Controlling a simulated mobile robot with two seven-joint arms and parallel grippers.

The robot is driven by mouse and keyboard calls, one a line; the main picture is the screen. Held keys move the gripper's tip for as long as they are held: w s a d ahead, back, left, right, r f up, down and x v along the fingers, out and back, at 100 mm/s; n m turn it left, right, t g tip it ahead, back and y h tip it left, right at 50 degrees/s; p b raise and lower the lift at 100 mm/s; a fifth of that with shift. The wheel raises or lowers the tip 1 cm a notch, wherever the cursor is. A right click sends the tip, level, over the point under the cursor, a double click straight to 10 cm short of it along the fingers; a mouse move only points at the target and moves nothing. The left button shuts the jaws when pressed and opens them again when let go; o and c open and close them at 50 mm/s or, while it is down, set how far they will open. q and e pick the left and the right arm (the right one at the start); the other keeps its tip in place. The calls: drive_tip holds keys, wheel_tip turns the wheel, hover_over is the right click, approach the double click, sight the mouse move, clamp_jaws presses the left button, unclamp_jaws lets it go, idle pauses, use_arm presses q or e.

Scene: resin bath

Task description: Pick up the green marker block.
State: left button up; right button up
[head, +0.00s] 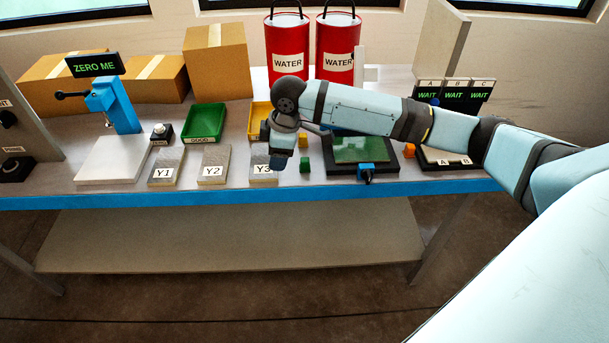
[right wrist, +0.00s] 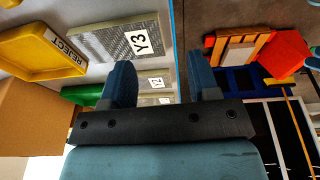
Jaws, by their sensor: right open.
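The green marker block (head: 305,165) is a small cube on the bench near its front edge, in the head view. It stands between the Y3 plate (head: 262,176) and a dark fixture with a green panel. My right gripper (head: 281,162) is just left of the block, in front of part of the Y3 plate, and apart from the block in the picture. In the right wrist view its two blue fingers (right wrist: 162,85) are spread with nothing between them. I cannot make out the green block in that view. My left gripper is not in view.
A small orange block (head: 303,141) lies behind the green one. The dark fixture (head: 340,169) stands close on the right. A yellow reject bin (head: 257,109) and a green bin (head: 206,117) stand behind the plates. The blue bench edge (head: 220,195) runs along the front.

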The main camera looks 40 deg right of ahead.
wheel_tip(320, 180, up, 6)
drive_tip(key=g+h+b, duration=0.2)
hover_over(305, 159)
drive_tip(key=f, duration=0.4)
drive_tip(key=f+b, duration=0.1)
drive_tip(key=f, duration=0.2)
drive_tip(key=shift+s+f, duration=0.2)
drive_tip(key=shift+f, duration=0.6)
wheel_tip(305, 159, down, 4)
drive_tip(key=shift+w+f+b, duration=0.1)
drive_tip(key=shift+w+b, duration=0.05)
drive_tip(key=shift+b, duration=0.3)
drive_tip(key=shift+f, duration=0.45)
drive_tip(key=shift+c, duration=0.4)
drive_tip(key=c, duration=0.9)
